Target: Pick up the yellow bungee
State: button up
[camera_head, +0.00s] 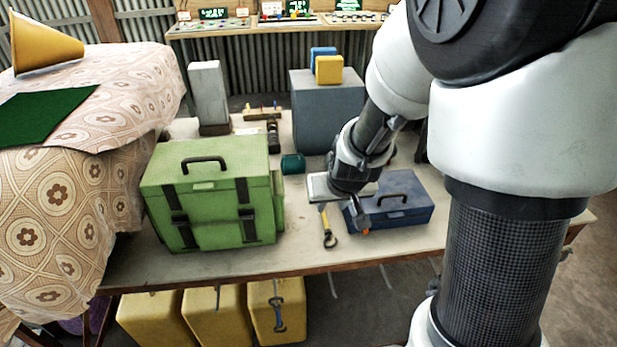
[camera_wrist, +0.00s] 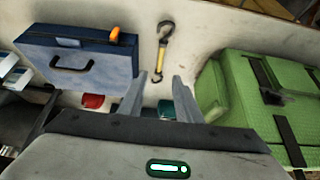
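The yellow bungee (camera_head: 326,222) lies on the table between the green case and the blue case, with a dark hook at its front end. In the wrist view the yellow bungee (camera_wrist: 161,62) lies beyond the fingertips, roughly in line with the gap between them. My gripper (camera_wrist: 159,92) is open, with two grey fingers apart and nothing between them. In the head view my gripper hangs above the table near the bungee and the blue case; its fingers are partly hidden there.
The green case (camera_head: 210,195) stands left of the bungee, the blue case (camera_head: 400,205) to its right. An orange item (camera_wrist: 115,35) is at the blue case. A grey box (camera_head: 325,105) with blue and yellow blocks stands behind. Yellow containers (camera_head: 215,320) sit below the table.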

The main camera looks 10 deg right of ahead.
jog(key=b, duration=0.1)
send_near(325, 218)
jog(key=shift+x, duration=1.2)
jog(key=b+x, duration=0.1)
jog(key=x, duration=0.4)
jog(key=shift+w+f, duration=0.1)
jog(key=shift+f, duration=0.05)
grip_shut()
